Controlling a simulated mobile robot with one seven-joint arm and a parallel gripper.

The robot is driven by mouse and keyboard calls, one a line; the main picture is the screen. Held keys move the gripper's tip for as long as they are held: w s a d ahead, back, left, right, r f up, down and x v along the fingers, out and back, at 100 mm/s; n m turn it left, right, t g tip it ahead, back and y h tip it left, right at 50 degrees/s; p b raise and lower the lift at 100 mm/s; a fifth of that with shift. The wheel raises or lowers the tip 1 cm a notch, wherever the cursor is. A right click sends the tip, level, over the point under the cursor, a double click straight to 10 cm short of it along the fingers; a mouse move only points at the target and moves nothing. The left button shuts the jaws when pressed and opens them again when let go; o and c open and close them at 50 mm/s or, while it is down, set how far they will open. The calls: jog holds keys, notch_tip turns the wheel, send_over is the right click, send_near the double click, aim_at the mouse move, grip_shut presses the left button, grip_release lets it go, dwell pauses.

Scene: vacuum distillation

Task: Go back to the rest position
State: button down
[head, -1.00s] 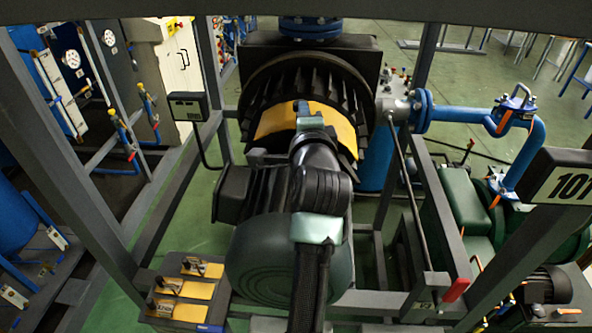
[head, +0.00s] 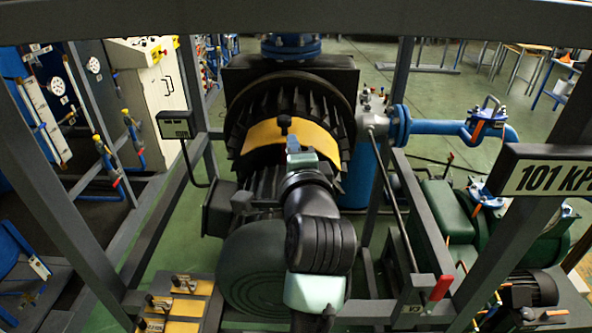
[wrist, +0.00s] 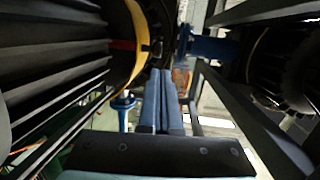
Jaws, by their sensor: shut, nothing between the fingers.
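My gripper (head: 293,143) is in front of the large black finned pump or motor (head: 290,100) in the head view, just below its yellow band (head: 262,135). A small black knob (head: 284,122) stands on the band just beyond the fingertips, and they look apart from it. In the wrist view my gripper (wrist: 161,75) shows its two blue-grey fingers side by side, shut with nothing between them. The yellow band (wrist: 139,45) curves past at the upper middle there, with black fins to its left. My arm reaches forward from the bottom of the head view.
Grey frame posts and beams surround the machine. A display box (head: 175,124) stands at the left and a "101 kPa" sign (head: 548,177) at the right. A red-handled lever (head: 440,288) is at the lower right, and yellow-plated switches (head: 180,305) are at the lower left.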

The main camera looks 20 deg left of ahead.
jog(key=shift+s+d+f, duration=0.25)
jog(key=shift+s+f, duration=0.05)
jog(key=v, duration=0.1)
jog(key=b+v, duration=0.1)
jog(key=v, duration=0.2)
jog(key=shift+s+r, duration=0.3)
jog(key=shift+r, duration=0.1)
jog(key=shift+w, duration=0.25)
jog(key=s+d+r+n+t+h+b, duration=0.1)
jog(key=s+d+r+n+t, duration=0.3)
jog(key=r, duration=0.4)
jog(key=s+d+r+n+t+h+b, duration=0.1)
jog(key=s+d+r+n+t+h, duration=0.2)
jog(key=r, duration=0.6)
jog(key=s+d+r+n+t+h+b, duration=0.1)
jog(key=s+d+r+n+t+h, duration=0.2)
jog(key=s+d+r+n+t, duration=0.2)
jog(key=s+d+r+n, duration=0.1)
jog(key=s+r, duration=0.2)
jog(key=r, duration=0.1)
jog(key=shift+s+d+b, duration=0.15)
jog(key=shift+s+b, duration=0.2)
